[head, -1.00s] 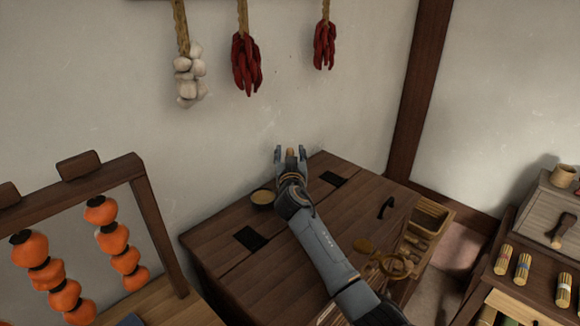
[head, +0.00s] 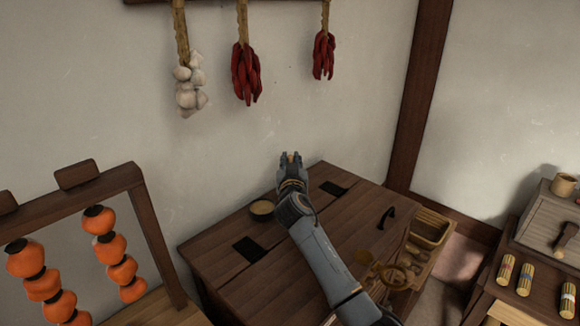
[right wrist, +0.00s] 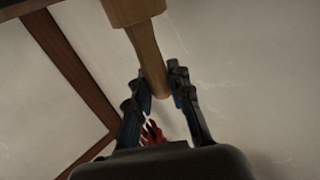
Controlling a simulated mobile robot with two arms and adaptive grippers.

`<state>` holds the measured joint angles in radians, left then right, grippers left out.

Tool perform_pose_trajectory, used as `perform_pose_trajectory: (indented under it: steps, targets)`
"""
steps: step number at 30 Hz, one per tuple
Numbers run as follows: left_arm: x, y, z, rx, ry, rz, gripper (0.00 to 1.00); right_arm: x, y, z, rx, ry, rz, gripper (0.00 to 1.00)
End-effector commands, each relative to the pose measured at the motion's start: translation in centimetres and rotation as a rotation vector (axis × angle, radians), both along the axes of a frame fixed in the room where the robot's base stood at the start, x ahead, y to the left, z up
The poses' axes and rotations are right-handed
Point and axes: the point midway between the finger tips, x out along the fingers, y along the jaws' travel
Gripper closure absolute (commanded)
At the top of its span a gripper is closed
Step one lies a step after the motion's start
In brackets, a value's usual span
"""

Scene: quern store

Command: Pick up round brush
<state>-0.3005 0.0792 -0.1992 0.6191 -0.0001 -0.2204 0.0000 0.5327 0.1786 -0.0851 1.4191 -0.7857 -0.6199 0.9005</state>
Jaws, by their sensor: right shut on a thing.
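My right gripper (head: 290,158) is above the far part of the wooden chest, against the pale wall in the head view. It is shut on a wooden thing with a round handle, which I take for the round brush. In the right wrist view the brush (right wrist: 148,58) has its handle between the fingertips (right wrist: 158,92) and a wider wooden block at the upper end. No bristles can be made out. In the head view only a small tan bit of it shows between the fingers. My left gripper is in neither view.
The dark wooden chest (head: 290,252) has a small bowl (head: 262,208) on its lid and a black handle (head: 386,217). A wooden tray (head: 431,228) is at its right. Garlic (head: 189,88) and red chillies (head: 245,75) hang above. A persimmon rack (head: 155,235) stands left.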

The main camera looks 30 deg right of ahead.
Motion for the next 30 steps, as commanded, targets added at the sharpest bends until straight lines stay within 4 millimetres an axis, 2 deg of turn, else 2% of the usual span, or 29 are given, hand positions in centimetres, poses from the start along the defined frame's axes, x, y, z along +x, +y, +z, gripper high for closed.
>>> perform_pose_trajectory:
  steps: [1,9,17,24,30]
  targets:
    - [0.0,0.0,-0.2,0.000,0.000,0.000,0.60,0.1,0.0,1.1,0.001,-0.008,0.000,1.00]
    - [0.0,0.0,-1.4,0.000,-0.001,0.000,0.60,-0.2,-0.1,6.1,0.001,-0.006,0.000,1.00]
    - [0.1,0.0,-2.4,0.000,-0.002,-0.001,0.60,-5.7,-2.0,5.6,-0.003,-0.003,0.000,1.00]
    - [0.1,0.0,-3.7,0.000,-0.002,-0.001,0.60,-11.5,-4.1,5.6,-0.003,-0.004,0.000,1.00]
    - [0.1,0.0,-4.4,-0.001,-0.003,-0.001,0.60,-15.5,-5.4,5.7,-0.003,-0.002,0.000,1.00]
